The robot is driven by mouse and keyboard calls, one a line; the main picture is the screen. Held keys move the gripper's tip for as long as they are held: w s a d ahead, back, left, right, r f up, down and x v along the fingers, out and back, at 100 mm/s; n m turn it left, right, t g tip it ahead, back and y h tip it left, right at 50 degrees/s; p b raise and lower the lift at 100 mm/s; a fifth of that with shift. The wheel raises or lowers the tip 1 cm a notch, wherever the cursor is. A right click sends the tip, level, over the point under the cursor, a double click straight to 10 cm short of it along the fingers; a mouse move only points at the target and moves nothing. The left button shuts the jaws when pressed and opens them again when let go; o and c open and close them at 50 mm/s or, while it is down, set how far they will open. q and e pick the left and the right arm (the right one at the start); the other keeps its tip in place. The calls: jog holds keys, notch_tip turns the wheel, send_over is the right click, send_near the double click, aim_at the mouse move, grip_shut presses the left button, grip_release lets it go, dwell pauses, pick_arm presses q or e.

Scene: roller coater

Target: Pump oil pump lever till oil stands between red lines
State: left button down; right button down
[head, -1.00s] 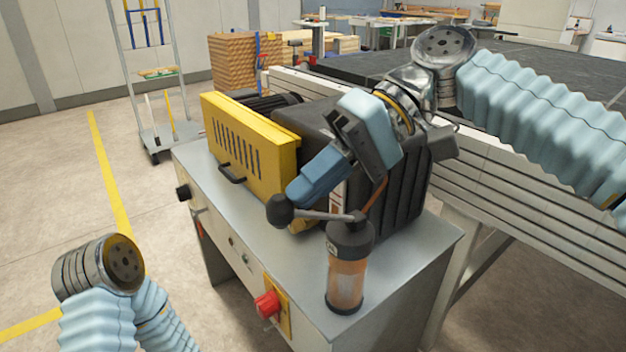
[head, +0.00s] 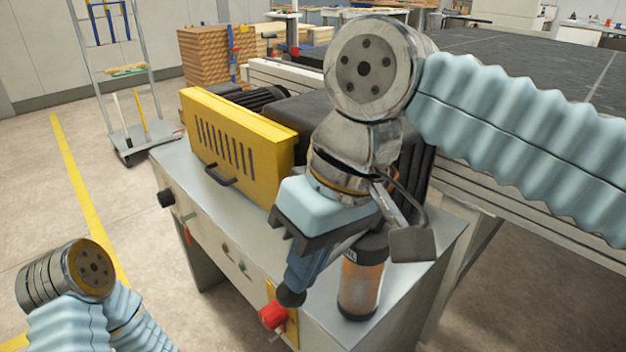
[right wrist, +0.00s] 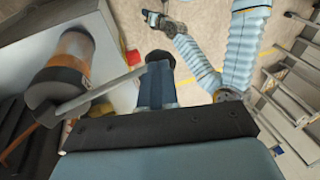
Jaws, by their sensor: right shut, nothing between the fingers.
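The oil pump's clear cylinder (head: 359,285) with orange oil stands upright at the cabinet's front right corner. It also shows in the right wrist view (right wrist: 74,50). I cannot make out red lines or the exact oil level. The grey lever (right wrist: 100,92) runs from the black cap (right wrist: 58,88) to a black knob (head: 291,297), low beside the red switch in the head view. My right gripper (head: 293,288) is shut and empty, its blue fingers pointing down at the knob, seemingly touching it. My left gripper (right wrist: 153,18) shows only small in the right wrist view.
A red switch (head: 272,316) sits on the cabinet front close below the knob. The yellow vented guard (head: 235,137) and dark motor housing stand behind on the cabinet (head: 190,165). A trolley (head: 139,139) stands back left. Floor at left is open.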

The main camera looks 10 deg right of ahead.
jog(key=shift+f+h, duration=0.4)
jog(key=shift+f, duration=0.4)
pick_arm(q)
jog(key=shift+f, duration=0.25)
pick_arm(e)
jog(key=shift+f, duration=0.65)
pick_arm(q)
jog(key=shift+f+b, duration=0.1)
jog(key=shift+b, duration=0.2)
pick_arm(e)
jog(key=shift+s+f, duration=0.1)
jog(key=shift+f, duration=0.1)
